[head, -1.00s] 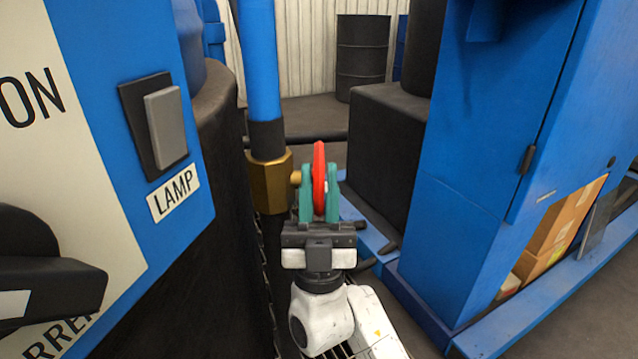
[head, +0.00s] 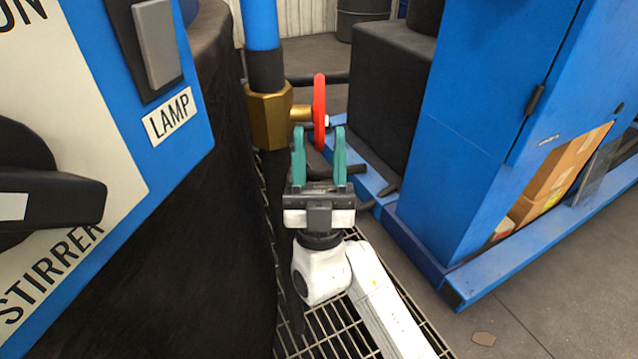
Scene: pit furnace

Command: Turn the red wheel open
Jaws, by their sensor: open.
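The red wheel (head: 319,112) is in the head view, above the centre, seen nearly edge-on. It sits on a brass stem (head: 300,113) that comes out of a brass valve body (head: 268,117) on the blue pipe (head: 260,25). My gripper (head: 320,135) has two green fingers, spread apart, with nothing held between them. In the picture the fingertips are just below the wheel, with its lower rim between them in line of sight. I cannot tell whether they touch it.
A dark round vessel (head: 200,210) stands close on the left, with a blue panel and LAMP switch (head: 155,42) in front. A blue cabinet (head: 480,130) and a dark block (head: 390,95) stand on the right. Floor grating (head: 335,325) lies below.

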